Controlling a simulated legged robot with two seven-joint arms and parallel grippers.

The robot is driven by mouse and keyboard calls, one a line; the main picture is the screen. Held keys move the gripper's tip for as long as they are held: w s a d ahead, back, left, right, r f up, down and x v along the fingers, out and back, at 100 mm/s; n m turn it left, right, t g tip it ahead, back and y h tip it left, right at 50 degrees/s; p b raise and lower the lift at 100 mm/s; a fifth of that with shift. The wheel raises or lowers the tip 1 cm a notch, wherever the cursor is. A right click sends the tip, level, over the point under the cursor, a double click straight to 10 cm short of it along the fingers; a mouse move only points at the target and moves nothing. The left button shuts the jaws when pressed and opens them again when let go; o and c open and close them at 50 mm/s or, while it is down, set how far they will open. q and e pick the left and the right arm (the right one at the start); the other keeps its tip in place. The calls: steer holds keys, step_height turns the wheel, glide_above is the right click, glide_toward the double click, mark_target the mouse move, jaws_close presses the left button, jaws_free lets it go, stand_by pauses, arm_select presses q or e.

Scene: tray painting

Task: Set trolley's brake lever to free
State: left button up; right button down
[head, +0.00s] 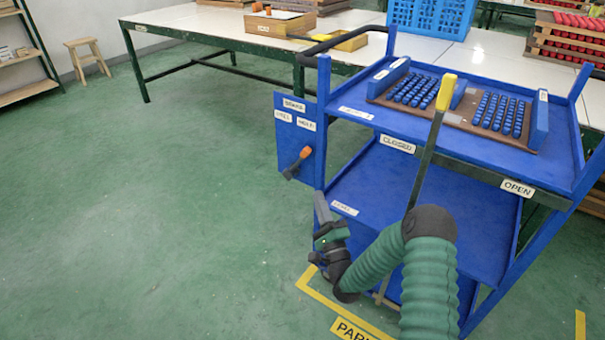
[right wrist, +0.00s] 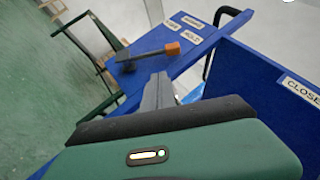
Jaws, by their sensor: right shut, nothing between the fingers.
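The blue trolley (head: 350,112) stands at the right. Its brake panel (head: 283,150) hangs at its left end, with labels that seem to read BRAKE, FREE on the left and HOLD on the right. The brake lever (head: 293,168) is dark with an orange tip and leans up to the right, toward the HOLD side. It also shows in the right wrist view (right wrist: 145,54), apart from my fingers. My right gripper (head: 321,208) is shut and empty, just below and right of the lever, pointing up. My left gripper is out of view.
A yellow-topped lever (head: 441,105) stands at the trolley's front between CLOSED and OPEN labels, close by my right arm. A brown tray (head: 452,117) of blue parts sits on the top shelf. A long table (head: 200,18) runs behind. The green floor at left is clear.

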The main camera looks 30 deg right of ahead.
mark_target(300, 161)
steer(key=b+x, duration=0.4)
steer(key=x, duration=0.5)
steer(key=shift+a+f, duration=0.1)
steer(key=shift+w+r, duration=0.3)
steer(key=shift+w, duration=0.15)
